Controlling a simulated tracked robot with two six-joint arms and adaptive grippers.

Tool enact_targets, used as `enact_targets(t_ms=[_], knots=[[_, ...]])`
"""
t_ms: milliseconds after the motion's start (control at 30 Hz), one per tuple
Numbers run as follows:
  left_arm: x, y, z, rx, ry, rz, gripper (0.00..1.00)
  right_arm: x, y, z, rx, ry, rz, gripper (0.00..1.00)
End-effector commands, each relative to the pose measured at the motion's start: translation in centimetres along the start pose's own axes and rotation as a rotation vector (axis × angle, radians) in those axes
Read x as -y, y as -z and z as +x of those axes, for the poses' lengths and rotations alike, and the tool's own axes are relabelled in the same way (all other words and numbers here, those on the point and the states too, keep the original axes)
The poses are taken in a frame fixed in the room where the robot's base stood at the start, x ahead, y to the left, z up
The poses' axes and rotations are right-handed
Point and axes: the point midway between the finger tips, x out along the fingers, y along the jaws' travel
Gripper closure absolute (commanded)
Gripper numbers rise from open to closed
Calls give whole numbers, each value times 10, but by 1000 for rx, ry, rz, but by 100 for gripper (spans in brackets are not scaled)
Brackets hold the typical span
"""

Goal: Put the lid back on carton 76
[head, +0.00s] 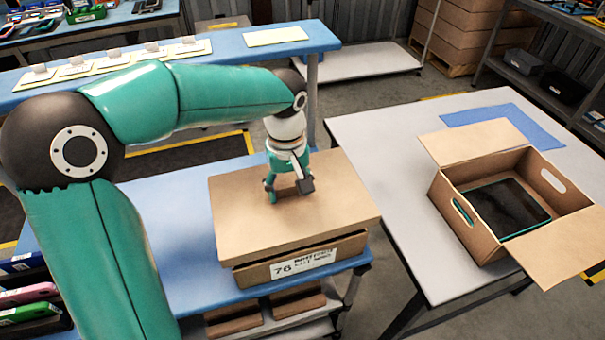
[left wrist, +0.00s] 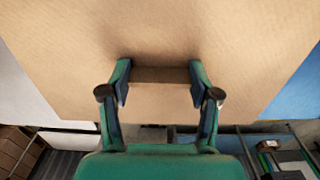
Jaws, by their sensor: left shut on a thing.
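Carton 76 (head: 285,271) is a brown box with a white "76" label on its front, standing on the blue-topped table. Its lid (head: 242,215), a flat brown cardboard piece, lies over the top of the carton. The lid sticks out past the carton's left side, and a dark line shows between them at the front. My left gripper (head: 287,192) points down on the lid near its middle. In the left wrist view my left gripper (left wrist: 160,84) has its fingers on both ends of a raised strip of the lid (left wrist: 160,40). The carton's inside is hidden. My right gripper is not in view.
On the right, a grey table (head: 390,160) holds an open carton (head: 470,230) with a dark device (head: 508,207) inside and a blue mat (head: 500,120). A blue bench (head: 240,50) stands behind. Cartons (head: 235,317) lie on the shelf below carton 76.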

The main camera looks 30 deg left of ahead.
Motion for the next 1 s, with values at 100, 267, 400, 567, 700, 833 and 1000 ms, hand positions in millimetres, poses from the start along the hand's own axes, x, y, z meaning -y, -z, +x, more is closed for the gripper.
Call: enact_targets(t_ms=[100,267,400,567,700,833,1000], knots=[[-3,0,4,0,0,6,66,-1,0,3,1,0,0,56],[-7,-1,12,0,0,16,66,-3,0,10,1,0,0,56],[-9,-2,22,0,0,21,66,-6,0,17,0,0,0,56],[-11,-2,33,0,0,23,66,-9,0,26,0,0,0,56],[-11,-2,43,0,0,23,66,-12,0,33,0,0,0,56],[-11,-2,52,1,1,24,66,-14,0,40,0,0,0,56],[-11,-2,61,1,1,24,66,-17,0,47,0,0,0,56]])
